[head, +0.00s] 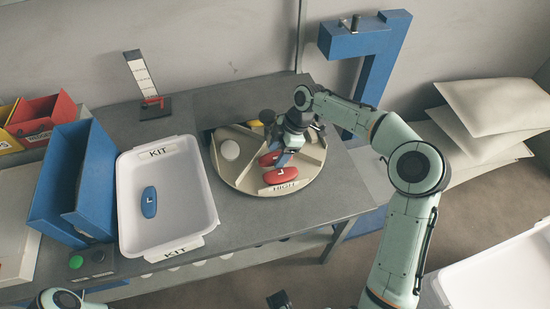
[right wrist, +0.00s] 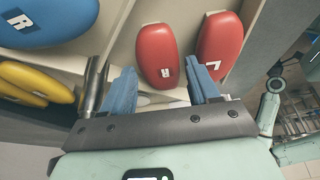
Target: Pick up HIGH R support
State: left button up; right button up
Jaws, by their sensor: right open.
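The HIGH R support is a red oval pad marked R (right wrist: 158,55) in the right wrist view, lying in a carousel compartment. A red pad marked L (right wrist: 220,45) lies beside it on the right. In the head view my right gripper (head: 283,158) is low over the carousel (head: 232,178), and partly hides the farther red pad (head: 268,158). The red L pad (head: 281,175) lies nearer the HIGH label. In the right wrist view the blue fingers of my right gripper (right wrist: 163,76) are apart, around the near end of the R pad. Whether they touch it cannot be told.
Blue pads (right wrist: 45,20) and yellow pads (right wrist: 35,82) lie in neighbouring compartments, with divider walls (right wrist: 112,45) between. A white KIT tray (head: 128,215) holds a blue L pad (head: 149,202). A blue post (head: 368,75) stands behind my right arm. Blue bins (head: 85,180) stand left.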

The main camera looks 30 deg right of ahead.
jog(key=c, duration=0.8)
jog(key=shift+r, duration=0.1)
